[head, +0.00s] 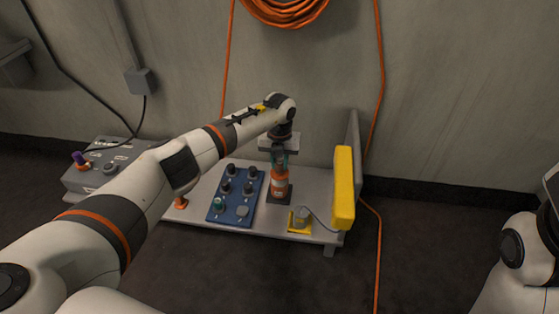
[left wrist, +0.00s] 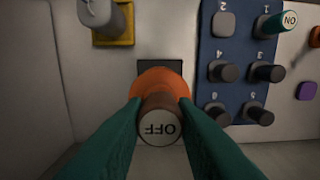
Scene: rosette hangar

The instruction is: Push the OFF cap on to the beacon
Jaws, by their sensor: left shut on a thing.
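In the left wrist view the OFF cap (left wrist: 160,128), brown with a white lettered face, sits between the teal fingers of my left gripper (left wrist: 158,106), which is shut on it. The orange beacon (left wrist: 163,80) shows directly behind the cap, on a dark base. In the head view my left gripper (head: 279,160) points down right above the orange and white beacon (head: 280,184). The fingers mostly hide the cap there. I cannot tell whether the cap touches the beacon. My right gripper is out of view.
A blue panel (head: 246,189) with several dark knobs and a green ON cap (left wrist: 275,24) lies left of the beacon in the head view. A yellow block (head: 343,188) and a yellow-based grey part (head: 300,219) stand to its right. A grey control box (head: 85,180) is far left.

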